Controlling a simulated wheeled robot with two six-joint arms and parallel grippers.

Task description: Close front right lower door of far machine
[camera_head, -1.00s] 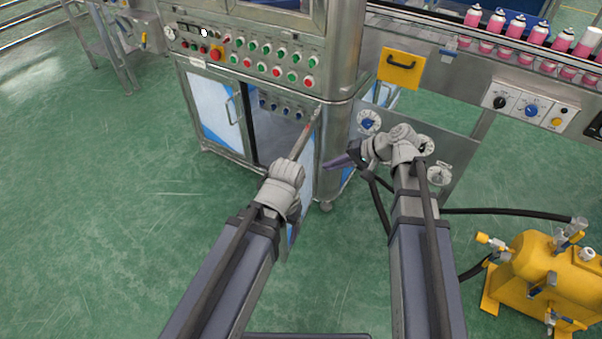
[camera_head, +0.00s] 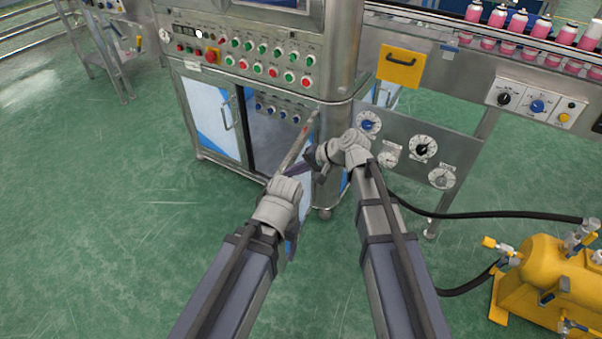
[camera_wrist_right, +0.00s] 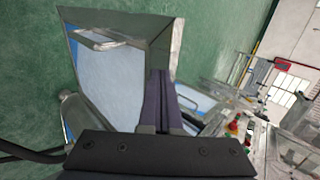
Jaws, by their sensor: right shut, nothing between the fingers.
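The front right lower door (camera_head: 301,190) of the machine stands open, swung out toward me and seen nearly edge-on in the head view. In the right wrist view its white and blue panel (camera_wrist_right: 105,85) and metal handle (camera_wrist_right: 103,40) face the camera. My right gripper (camera_head: 307,156) is beside the door's right side, close to it; I cannot tell whether it touches. In the wrist view its dark fingers (camera_wrist_right: 160,75) are shut and empty in front of the panel. My left wrist (camera_head: 285,192) is at the door's near end; its fingers are hidden.
The machine's left lower door (camera_head: 208,115) is shut. A button panel (camera_head: 245,58) is above the open cabinet (camera_head: 272,140). A conveyor with pink cans (camera_head: 495,28) runs at right. A yellow tank (camera_head: 545,280) with black hoses stands at lower right.

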